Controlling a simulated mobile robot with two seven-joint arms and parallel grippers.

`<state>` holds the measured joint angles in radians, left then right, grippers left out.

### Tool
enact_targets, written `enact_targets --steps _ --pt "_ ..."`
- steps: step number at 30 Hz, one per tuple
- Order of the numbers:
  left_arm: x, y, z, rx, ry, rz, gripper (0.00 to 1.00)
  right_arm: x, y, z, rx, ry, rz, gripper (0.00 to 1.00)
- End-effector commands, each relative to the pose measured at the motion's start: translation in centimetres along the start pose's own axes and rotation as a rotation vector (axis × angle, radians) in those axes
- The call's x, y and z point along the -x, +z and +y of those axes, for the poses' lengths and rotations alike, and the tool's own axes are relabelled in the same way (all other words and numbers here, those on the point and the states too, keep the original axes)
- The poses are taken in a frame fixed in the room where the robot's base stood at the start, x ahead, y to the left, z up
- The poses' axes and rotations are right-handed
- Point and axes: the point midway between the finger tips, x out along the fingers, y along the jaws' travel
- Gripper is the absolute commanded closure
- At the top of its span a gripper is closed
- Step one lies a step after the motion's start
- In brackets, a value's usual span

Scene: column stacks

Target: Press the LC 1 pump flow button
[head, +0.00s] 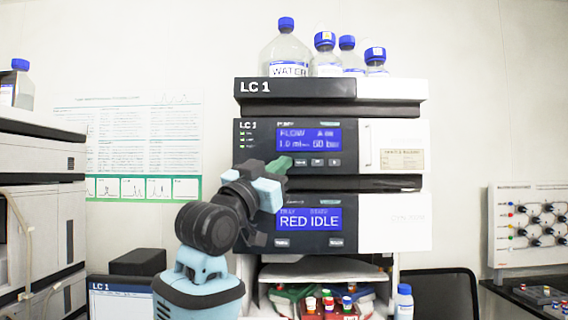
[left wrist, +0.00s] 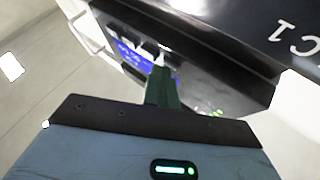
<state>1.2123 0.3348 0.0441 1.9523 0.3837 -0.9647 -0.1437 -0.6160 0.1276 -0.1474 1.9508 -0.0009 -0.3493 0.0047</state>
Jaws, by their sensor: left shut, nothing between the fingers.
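The LC 1 pump module (head: 258,137) is the dark-fronted unit in the middle of the stack. Its blue display (head: 309,139) reads FLOW, 1.0 ml/min and 60 bar. A row of small buttons (head: 317,162) sits below the display, labels too small to read surely. My left gripper (head: 283,161) is shut and empty, its green fingers in front of the left end of that row. Whether they touch the panel, I cannot tell. In the left wrist view, the closed fingers (left wrist: 159,82) point at the panel near the blue display (left wrist: 133,60) and hide part of it.
Blue-capped bottles (head: 286,52) stand on top of the stack. A shelf below holds several coloured-cap vials (head: 328,302). Another instrument stack (head: 38,160) stands at the left.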

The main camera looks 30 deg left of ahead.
Motion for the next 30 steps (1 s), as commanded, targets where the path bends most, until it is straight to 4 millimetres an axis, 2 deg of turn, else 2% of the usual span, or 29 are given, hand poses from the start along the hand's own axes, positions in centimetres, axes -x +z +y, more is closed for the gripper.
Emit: enact_targets --steps 30 --pt "1.2 -0.8 0.8 0.0 0.0 -0.001 1.0 0.0 0.0 0.0 0.0 0.0 0.0 1.0"
